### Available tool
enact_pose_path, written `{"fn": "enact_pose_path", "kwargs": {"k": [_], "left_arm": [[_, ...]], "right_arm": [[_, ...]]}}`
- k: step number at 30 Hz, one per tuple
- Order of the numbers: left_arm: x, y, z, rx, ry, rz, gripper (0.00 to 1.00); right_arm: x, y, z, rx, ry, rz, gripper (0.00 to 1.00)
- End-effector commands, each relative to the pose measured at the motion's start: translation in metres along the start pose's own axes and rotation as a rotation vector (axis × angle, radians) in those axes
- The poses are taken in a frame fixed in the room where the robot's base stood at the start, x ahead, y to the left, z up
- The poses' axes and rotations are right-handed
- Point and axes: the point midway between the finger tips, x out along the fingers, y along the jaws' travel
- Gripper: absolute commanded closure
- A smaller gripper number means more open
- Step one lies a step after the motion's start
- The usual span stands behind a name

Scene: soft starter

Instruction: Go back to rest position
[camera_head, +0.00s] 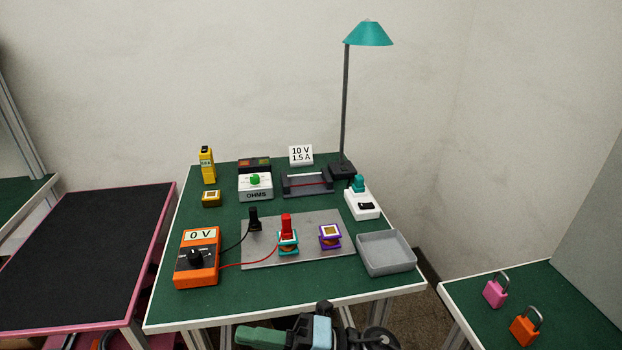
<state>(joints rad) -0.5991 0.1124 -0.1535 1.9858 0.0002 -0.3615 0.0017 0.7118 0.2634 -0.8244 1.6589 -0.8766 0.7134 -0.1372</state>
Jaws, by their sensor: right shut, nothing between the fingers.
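My right gripper (321,324) shows at the bottom middle, in front of the green table's (180,312) near edge and below the objects on it. It is shut and holds nothing. Its arm is mostly cut off by the lower frame edge. My left gripper is not in view.
The table holds an orange meter (197,258) reading 0 V, a grey plate (262,258) with probes and coils, a grey tray (387,252), a white switch box (362,202) and a teal lamp (368,34). Padlocks (496,290) lie on the right table.

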Motion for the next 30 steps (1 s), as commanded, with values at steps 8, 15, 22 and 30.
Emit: {"fn": "enact_pose_path", "kwargs": {"k": [8,15,22,30], "left_arm": [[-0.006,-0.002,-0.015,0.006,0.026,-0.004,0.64],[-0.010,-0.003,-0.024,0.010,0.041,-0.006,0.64],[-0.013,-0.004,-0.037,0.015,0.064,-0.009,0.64],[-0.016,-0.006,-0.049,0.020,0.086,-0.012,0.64]], "right_arm": [[-0.061,-0.017,0.015,0.418,-0.483,0.198,1.00],[-0.149,-0.066,0.001,0.787,-0.906,0.299,1.00],[-0.243,-0.123,-0.063,1.138,-1.306,0.349,1.00],[-0.329,-0.167,-0.175,1.482,-1.704,0.360,1.00]]}}
